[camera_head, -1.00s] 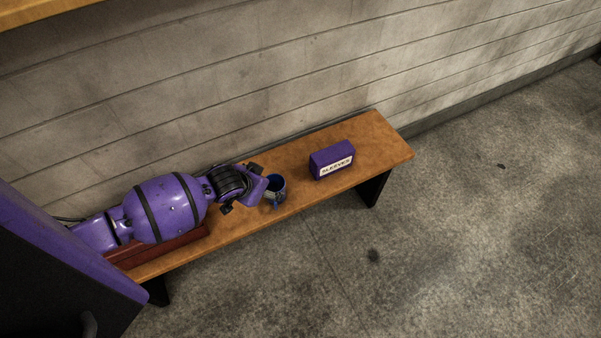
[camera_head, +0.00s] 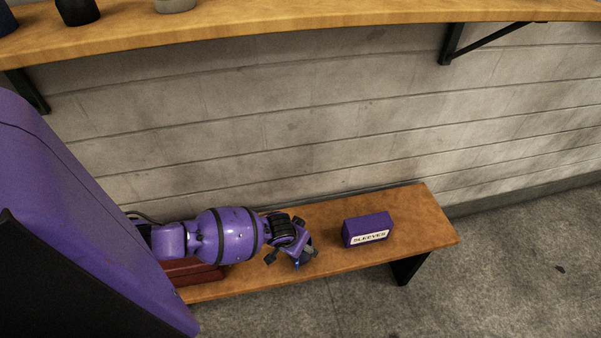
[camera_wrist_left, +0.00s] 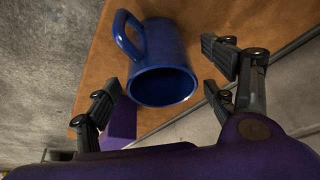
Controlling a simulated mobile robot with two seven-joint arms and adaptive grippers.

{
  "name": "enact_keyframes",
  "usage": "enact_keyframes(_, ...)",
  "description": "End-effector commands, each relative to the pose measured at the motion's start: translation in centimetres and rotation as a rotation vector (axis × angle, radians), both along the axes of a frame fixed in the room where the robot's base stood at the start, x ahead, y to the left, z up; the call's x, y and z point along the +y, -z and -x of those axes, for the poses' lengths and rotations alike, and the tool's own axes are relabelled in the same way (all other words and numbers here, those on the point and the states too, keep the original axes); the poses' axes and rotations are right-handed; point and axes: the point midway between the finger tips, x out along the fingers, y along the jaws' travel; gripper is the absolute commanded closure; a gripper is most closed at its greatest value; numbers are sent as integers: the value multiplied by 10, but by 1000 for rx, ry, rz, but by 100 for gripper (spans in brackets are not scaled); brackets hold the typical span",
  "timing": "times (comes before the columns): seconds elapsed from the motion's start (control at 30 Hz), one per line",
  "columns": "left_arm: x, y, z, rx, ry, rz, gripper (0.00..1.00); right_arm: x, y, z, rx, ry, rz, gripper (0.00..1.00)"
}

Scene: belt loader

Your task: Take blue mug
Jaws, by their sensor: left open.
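The blue mug (camera_wrist_left: 150,45) is large in the left wrist view, on the wooden bench, with its dark open mouth facing the gripper and its handle at the upper left. In the head view only a small bit of blue (camera_head: 297,265) shows by the gripper; the rest is hidden. My left gripper (camera_head: 293,257) is open. In the wrist view its fingers (camera_wrist_left: 163,92) are spread to either side of the mug's mouth, and I see no grip on it. My right gripper is in neither view.
A purple box marked SLEEVES (camera_head: 368,229) stands on the bench (camera_head: 418,225), right of the gripper. A dark red box (camera_head: 195,274) lies under my left arm. A block wall is behind, and a wooden shelf (camera_head: 300,14) with several vessels is above.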

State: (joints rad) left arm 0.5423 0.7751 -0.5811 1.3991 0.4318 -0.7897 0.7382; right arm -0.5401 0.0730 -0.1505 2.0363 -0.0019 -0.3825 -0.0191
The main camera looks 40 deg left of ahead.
Motion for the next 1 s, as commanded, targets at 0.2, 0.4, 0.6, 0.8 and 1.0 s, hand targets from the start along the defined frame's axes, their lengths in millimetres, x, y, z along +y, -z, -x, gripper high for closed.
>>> enact_keyframes(0.2, 0, 2, -2, -2, 1, -1, 23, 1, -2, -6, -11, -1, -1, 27)
enact_keyframes(0.4, 0, 1, -2, -2, 1, -1, 44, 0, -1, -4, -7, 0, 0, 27)
enact_keyframes(0.6, 0, 1, -2, -2, 1, -1, 70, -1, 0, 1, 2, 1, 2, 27)
enact_keyframes(0.8, 0, 1, -2, -2, 1, 0, 96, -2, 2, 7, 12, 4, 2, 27)
enact_keyframes(1.0, 0, 1, -2, -3, 1, 0, 99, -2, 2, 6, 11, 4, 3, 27)
